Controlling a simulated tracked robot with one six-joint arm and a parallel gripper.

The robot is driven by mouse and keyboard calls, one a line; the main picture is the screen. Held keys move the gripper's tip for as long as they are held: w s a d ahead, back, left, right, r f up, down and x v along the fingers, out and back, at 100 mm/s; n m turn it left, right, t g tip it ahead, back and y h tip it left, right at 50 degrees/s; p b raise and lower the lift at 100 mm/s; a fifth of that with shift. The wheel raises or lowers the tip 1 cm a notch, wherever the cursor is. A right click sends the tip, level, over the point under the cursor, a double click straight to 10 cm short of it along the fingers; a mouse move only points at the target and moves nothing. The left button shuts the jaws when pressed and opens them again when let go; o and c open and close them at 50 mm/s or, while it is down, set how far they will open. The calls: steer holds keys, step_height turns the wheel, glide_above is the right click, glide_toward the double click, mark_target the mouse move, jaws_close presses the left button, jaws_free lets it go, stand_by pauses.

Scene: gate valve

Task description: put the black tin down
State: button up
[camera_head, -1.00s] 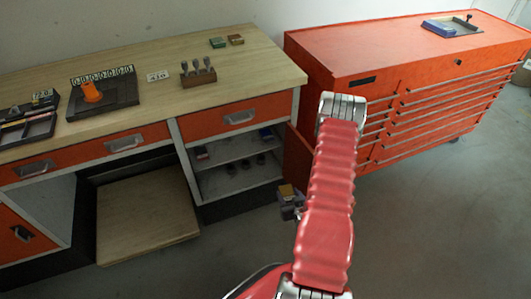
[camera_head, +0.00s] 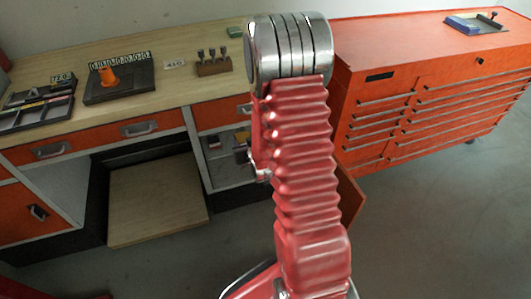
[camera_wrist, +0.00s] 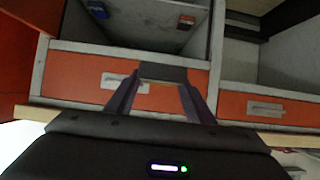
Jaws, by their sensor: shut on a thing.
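My gripper (camera_wrist: 162,90) is shut on the black tin (camera_wrist: 163,73), a small dark block between the two fingertips in the wrist view. The tin is held in the air, with the orange drawer fronts and the open shelf cabinet beyond it. In the head view my arm covers much of the gripper; a grey part of it shows at the arm's left, in front of the cabinet (camera_head: 232,174). I cannot make out the tin clearly there.
The wooden workbench (camera_head: 190,95) carries a black tray, a rack with orange piece and a tool block (camera_head: 214,67). The orange tool chest (camera_head: 400,60) stands right. An open door (camera_head: 349,195) juts out.

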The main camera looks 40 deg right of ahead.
steer(key=w+a+r+n+y, duration=0.1)
steer(key=w+a+r, duration=0.1)
steer(key=a+r, duration=0.6)
steer(key=w+a+r+n+y, duration=0.2)
steer(key=a+r, duration=0.6)
steer(key=a, duration=0.4)
steer(key=shift+w+a, duration=0.25)
steer(key=shift+w, duration=0.05)
steer(key=shift+f, duration=0.1)
